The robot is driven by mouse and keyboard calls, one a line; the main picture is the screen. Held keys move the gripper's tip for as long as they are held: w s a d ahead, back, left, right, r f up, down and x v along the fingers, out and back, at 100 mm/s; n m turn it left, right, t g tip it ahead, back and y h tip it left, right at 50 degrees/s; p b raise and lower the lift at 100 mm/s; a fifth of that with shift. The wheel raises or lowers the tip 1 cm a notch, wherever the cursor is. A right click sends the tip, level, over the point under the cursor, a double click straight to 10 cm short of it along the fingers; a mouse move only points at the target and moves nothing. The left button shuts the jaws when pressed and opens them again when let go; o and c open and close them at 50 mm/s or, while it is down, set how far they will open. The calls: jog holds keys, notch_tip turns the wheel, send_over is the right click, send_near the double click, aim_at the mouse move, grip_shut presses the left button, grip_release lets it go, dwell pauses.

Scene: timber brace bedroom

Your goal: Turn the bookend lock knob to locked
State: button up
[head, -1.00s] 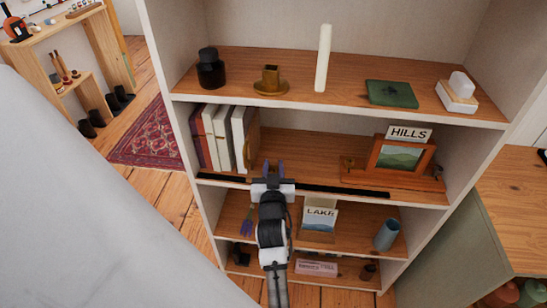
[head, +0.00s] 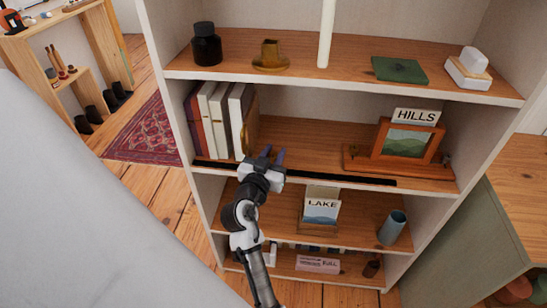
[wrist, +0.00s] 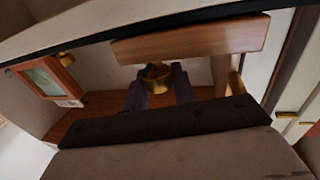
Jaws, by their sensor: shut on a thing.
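The wooden bookend (head: 252,118) stands upright on the middle shelf, against the right side of a row of books (head: 221,121). In the wrist view a wooden piece (wrist: 190,41), seemingly part of the bookend, spans the top. A round brass knob (wrist: 157,76) sits between my two purple fingers there. My gripper (head: 273,154) is shut on this knob, just right of the bookend at the shelf's front. In the wrist view my gripper (wrist: 158,92) hides part of the knob's sides. The knob's lock setting cannot be read. The head view does not show the knob clearly.
A dark strip (head: 330,178) runs along the middle shelf's front edge. A framed HILLS picture (head: 408,143) stands on this shelf to the right. A LAKE picture (head: 321,211) stands on the shelf below. The middle shelf is clear between my gripper and the HILLS picture.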

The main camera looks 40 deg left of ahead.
jog(key=shift+f, duration=0.1)
dwell(0.3)
jog(key=o, duration=1)
jog(key=shift+s, duration=0.1)
jog(key=b+v, duration=0.3)
jog(key=v, duration=1)
jog(key=shift+s+d, duration=0.1)
jog(key=shift+s, duration=0.25)
